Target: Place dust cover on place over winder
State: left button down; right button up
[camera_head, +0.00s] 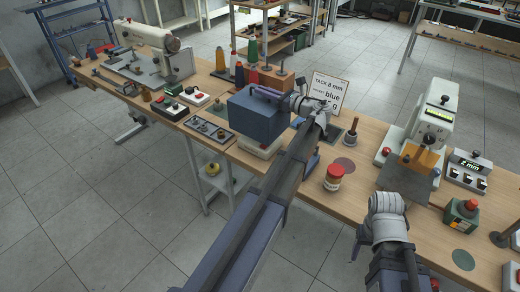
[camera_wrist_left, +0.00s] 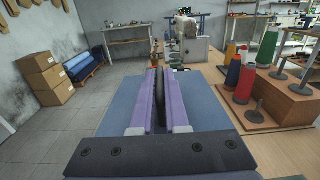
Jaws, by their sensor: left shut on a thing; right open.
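The dust cover (camera_head: 254,118) is a blue box in the middle of the table in the head view. My left gripper (camera_head: 268,94) is shut at its top, with long purple fingers lying along it. In the left wrist view the fingers (camera_wrist_left: 160,100) close on a dark strip, and the cover's flat blue top (camera_wrist_left: 215,120) spreads below them. A pale base (camera_head: 262,147) shows under the cover's front edge; whether the cover rests on it I cannot tell. No winder can be made out there. My right gripper (camera_head: 387,203) is open and empty at the table's front right.
A black tray (camera_head: 211,128) lies just left of the cover. Thread spools (camera_head: 252,50) stand behind it, and a sign (camera_head: 327,92) stands to the right. A white machine (camera_head: 432,118) stands at right, a sewing machine (camera_head: 150,45) at left.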

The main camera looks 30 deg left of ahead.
pick_arm(q)
jog(key=shift+f, duration=0.1)
notch_tip(320, 180, down, 10)
jog(key=b, duration=1)
jog(key=shift+f, duration=0.1)
jog(key=c, duration=0.9)
grip_release()
send_near(281, 122)
jog(key=a, duration=0.5)
jog(key=shift+w+a, duration=0.1)
jog(key=shift+a, duration=0.2)
